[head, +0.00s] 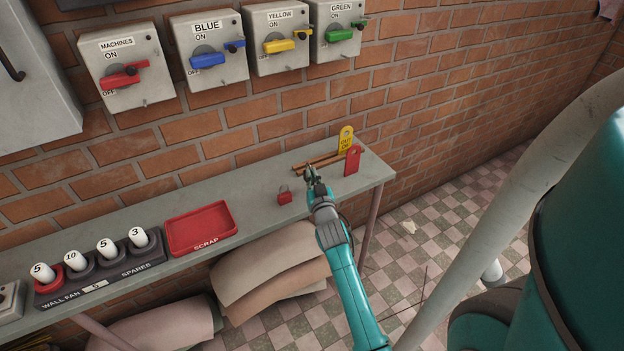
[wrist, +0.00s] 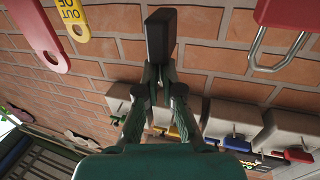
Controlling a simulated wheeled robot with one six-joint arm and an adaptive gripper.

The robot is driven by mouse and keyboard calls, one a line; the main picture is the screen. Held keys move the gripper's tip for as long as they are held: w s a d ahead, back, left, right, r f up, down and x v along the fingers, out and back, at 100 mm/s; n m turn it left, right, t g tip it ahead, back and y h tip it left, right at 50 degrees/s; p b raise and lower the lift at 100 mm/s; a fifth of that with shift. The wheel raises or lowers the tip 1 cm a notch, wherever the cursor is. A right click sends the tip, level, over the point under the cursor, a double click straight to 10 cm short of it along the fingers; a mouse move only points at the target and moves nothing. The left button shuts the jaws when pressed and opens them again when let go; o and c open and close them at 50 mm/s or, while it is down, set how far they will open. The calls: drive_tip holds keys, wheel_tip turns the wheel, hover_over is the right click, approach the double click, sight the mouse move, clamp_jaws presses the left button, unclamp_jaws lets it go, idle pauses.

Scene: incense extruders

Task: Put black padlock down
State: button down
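In the wrist view a black block, the black padlock (wrist: 161,36), sits at the tips of my gripper (wrist: 161,75). The fingers are closed together on its near end, and its shackle is not clearly visible. In the head view my gripper (head: 314,178) is over the right part of the grey shelf (head: 262,212), just right of the red padlock. The black padlock is too small to make out clearly there. The height of the padlock above the shelf cannot be told.
A red padlock (head: 284,197) stands left of my gripper. A red tag (head: 352,160), a yellow tag (head: 346,139) and brown rods (head: 318,163) are behind and right. A red scrap tray (head: 201,229) lies left. Labelled switches (head: 208,58) line the brick wall.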

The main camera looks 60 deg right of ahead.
drive_tip(key=shift+f, duration=0.6)
drive_tip(key=shift+f, duration=0.35)
drive_tip(key=shift+f, duration=0.3)
drive_tip(key=c, duration=1.3)
unclamp_jaws()
drive_tip(key=shift+r, duration=0.1)
